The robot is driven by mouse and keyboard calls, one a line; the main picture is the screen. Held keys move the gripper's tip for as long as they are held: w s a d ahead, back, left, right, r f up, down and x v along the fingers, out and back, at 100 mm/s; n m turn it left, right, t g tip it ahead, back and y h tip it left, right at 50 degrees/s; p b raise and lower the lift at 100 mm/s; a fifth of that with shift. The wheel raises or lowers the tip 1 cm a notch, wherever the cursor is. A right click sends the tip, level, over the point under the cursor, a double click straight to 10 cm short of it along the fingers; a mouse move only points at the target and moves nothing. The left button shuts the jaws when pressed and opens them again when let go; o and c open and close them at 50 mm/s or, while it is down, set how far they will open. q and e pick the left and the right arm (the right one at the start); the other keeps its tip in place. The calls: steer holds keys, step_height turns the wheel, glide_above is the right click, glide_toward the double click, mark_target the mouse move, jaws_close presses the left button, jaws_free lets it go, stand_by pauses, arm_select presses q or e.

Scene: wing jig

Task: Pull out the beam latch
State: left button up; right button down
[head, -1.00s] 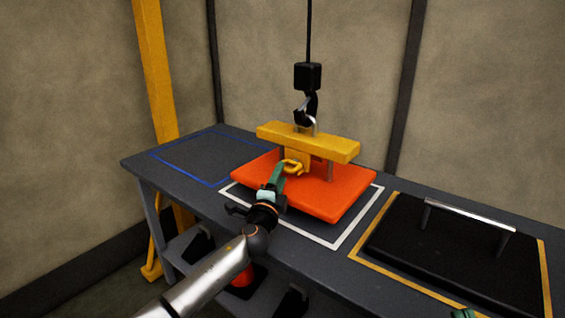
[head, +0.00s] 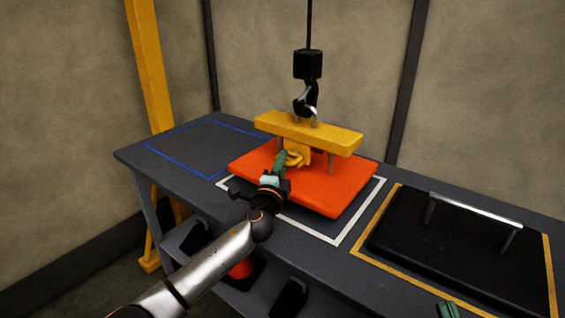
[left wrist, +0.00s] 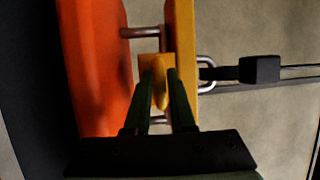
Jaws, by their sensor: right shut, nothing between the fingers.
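The yellow beam latch (head: 294,158) is a ring handle on a yellow block under the yellow beam (head: 308,132). It also shows edge-on in the left wrist view (left wrist: 160,85). My left gripper (head: 281,163) reaches it from the front. Its green fingers (left wrist: 160,90) are shut on the ring, one on each side. The beam stands on metal posts over an orange panel (head: 330,191). A black hook (head: 306,99) meets the shackle on top of the beam. Only the green tip of my right gripper (head: 447,309) shows at the bottom edge; it is shut and empty.
The dark bench (head: 165,160) has a blue outlined area (head: 210,178) at left, empty, and a white outline (head: 345,230) around the panel. At right, a black block with a metal bar handle (head: 475,207) lies inside a yellow outline. A yellow post (head: 150,80) stands behind.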

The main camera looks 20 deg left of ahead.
arm_select(q)
jaws_close()
stand_by(1.0)
